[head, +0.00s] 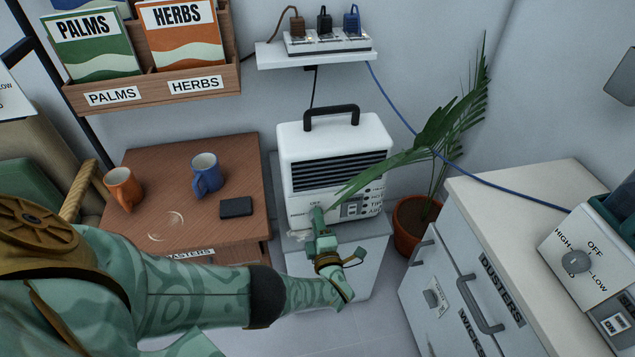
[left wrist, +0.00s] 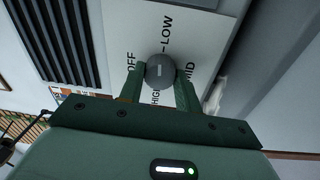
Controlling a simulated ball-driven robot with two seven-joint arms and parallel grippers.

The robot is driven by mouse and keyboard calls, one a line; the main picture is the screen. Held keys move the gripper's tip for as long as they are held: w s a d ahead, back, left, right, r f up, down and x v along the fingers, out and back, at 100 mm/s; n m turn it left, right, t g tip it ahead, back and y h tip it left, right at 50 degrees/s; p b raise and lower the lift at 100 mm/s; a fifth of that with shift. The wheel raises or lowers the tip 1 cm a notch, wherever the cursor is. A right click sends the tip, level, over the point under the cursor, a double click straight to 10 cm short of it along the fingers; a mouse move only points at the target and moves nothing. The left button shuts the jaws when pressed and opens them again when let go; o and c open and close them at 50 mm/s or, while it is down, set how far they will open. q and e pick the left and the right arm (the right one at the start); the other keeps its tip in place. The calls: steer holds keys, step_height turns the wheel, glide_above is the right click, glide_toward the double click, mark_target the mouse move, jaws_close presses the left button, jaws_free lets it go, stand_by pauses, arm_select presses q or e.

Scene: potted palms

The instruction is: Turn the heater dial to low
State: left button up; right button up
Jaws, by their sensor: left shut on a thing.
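The heater (head: 333,160) is a white box with a dark slatted grille and a black top handle. My left gripper (head: 318,222) is at the lower left of its front panel. In the left wrist view the round grey dial (left wrist: 160,71) sits between the two green fingers of my left gripper (left wrist: 161,84), which are shut on it. Around it the panel reads OFF at picture left, LOW above, MID at right and a partly hidden HIGH below. The dial's short white mark lies along the HIGH–LOW line; I cannot tell which end points. My right gripper is out of view.
A palm (head: 440,140) in a terracotta pot (head: 415,222) leans a frond across the heater's right front. A brown table (head: 240,160) with orange and blue mugs stands left. A white-topped cabinet (head: 500,200) at right carries another box with a dial (head: 576,262).

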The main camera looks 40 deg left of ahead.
arm_select(q)
steer(key=shift+f+m, duration=0.1)
steer(key=shift+m, duration=0.5)
steer(key=o, duration=1)
steer(key=shift+c, duration=0.2)
steer(key=shift+d, duration=0.1)
steer(key=p+v, duration=0.1)
steer(key=v, duration=1.5)
steer(key=shift+p, duration=0.35)
steer(key=shift+s+d, duration=0.1)
steer(key=shift+s, duration=0.1)
